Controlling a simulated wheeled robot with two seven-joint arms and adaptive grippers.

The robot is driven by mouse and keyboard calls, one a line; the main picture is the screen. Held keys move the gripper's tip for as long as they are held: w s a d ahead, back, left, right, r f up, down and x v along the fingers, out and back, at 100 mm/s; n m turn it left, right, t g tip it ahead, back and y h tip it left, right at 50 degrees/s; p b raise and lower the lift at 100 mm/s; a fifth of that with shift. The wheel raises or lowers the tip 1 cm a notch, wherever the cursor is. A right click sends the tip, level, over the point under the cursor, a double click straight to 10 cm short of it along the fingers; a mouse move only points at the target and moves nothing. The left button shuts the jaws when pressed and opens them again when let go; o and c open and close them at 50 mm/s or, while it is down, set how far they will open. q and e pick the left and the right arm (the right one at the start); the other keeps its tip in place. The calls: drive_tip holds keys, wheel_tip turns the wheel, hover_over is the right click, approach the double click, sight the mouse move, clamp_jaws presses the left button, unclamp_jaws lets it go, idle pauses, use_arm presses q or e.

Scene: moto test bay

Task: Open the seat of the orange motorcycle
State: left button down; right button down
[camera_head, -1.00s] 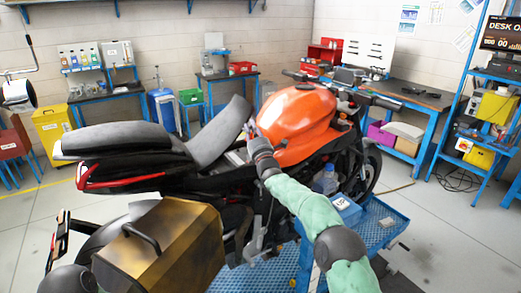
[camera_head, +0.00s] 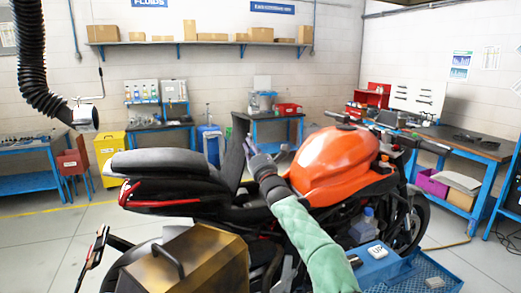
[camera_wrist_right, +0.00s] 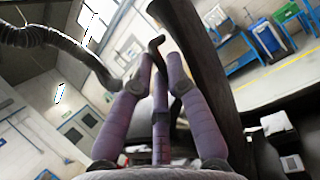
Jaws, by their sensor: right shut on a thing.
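The orange motorcycle (camera_head: 335,160) stands side-on across the head view. Its dark grey front seat (camera_head: 236,147) is tipped up, close to upright, between the orange tank and the rear seat (camera_head: 160,162). My right gripper (camera_head: 249,145) is at the tank side of the raised seat and is shut on it; the exact contact is partly hidden. In the right wrist view, the purple fingers (camera_wrist_right: 160,75) reach up against the dark seat panel (camera_wrist_right: 212,85). The seat base opening is partly hidden by my right arm. My left gripper is not in view.
A brass-coloured side case (camera_head: 205,265) is at the motorcycle's near rear. A blue cart (camera_head: 430,275) stands near right with a blue box (camera_head: 375,262). Workbenches (camera_head: 485,150) line the walls. A black hose (camera_head: 32,65) hangs at the left.

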drive_tip(key=shift+s+r, duration=0.2)
drive_tip(key=shift+r, duration=0.3)
drive_tip(key=c, duration=1.2)
unclamp_jaws()
drive_tip(key=shift+a, duration=0.1)
drive_tip(key=shift+f, duration=0.2)
drive_tip(key=shift+w+f, duration=0.1)
drive_tip(key=shift+f, duration=0.1)
drive_tip(key=v, duration=1.2)
drive_tip(key=shift+r, duration=0.1)
